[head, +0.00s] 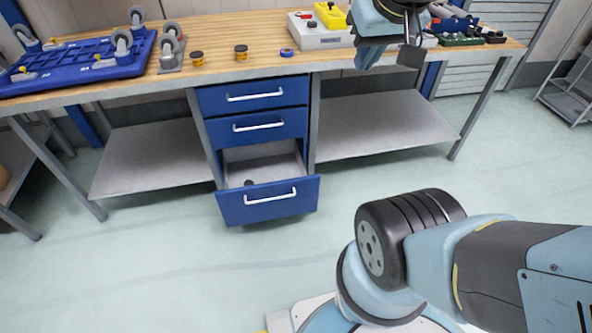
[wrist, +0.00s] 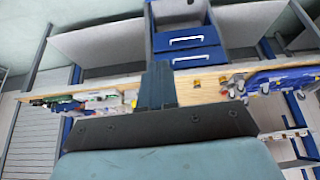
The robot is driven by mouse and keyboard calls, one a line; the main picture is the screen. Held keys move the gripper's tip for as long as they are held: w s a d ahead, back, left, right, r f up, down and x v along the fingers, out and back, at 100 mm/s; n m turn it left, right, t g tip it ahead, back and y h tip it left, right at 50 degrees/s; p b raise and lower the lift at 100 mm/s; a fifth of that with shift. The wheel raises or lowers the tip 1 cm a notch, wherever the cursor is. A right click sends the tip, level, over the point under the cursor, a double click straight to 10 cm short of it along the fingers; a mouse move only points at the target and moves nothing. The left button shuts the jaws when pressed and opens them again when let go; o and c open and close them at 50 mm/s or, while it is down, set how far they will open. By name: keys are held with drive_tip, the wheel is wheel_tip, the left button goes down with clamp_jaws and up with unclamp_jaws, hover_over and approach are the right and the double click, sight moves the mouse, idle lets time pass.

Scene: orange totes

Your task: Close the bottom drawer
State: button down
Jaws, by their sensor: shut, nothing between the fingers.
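The bottom drawer (head: 268,202) of the blue drawer unit under the workbench is pulled out, with its front and white handle facing me. Its grey inside shows, with a small dark round thing near the front left. The two blue drawers above it (head: 253,96) are shut. My gripper (head: 411,55) is high at the upper right, in front of the bench top and well apart from the drawer. In the wrist view my gripper (wrist: 157,85) is shut and empty. That view is upside down, with the drawer unit (wrist: 187,42) at the top and the bottom drawer only partly in view.
The wooden bench top (head: 220,60) holds a blue tray (head: 80,65), casters, small yellow-black knobs and a grey box (head: 318,35). Grey lower shelves (head: 375,125) flank the drawer unit. The pale green floor in front of the drawer is clear.

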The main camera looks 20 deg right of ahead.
drive_tip(key=w+d+f+n, duration=0.4)
drive_tip(key=w+f, duration=0.8)
drive_tip(key=w, duration=0.3)
drive_tip(key=w+d+f+n, duration=0.3)
drive_tip(key=w+f+n, duration=0.2)
drive_tip(key=w+f, duration=0.85)
drive_tip(key=n+y, duration=0.4)
drive_tip(key=n, duration=0.3)
approach(295, 185)
drive_tip(key=s+d+r, duration=0.2)
drive_tip(key=s+r, duration=0.1)
drive_tip(key=s, duration=0.4)
drive_tip(key=shift+w+a+f, duration=0.55)
drive_tip(key=shift+w+f, duration=0.65)
drive_tip(key=shift+w, duration=0.3)
drive_tip(key=shift+w+a+f, duration=0.5)
drive_tip(key=shift+w+f, duration=0.65)
drive_tip(key=shift+w, duration=0.35)
drive_tip(key=shift+w+a+f, duration=0.55)
drive_tip(key=shift+w+f, duration=0.65)
drive_tip(key=shift+w, duration=0.3)
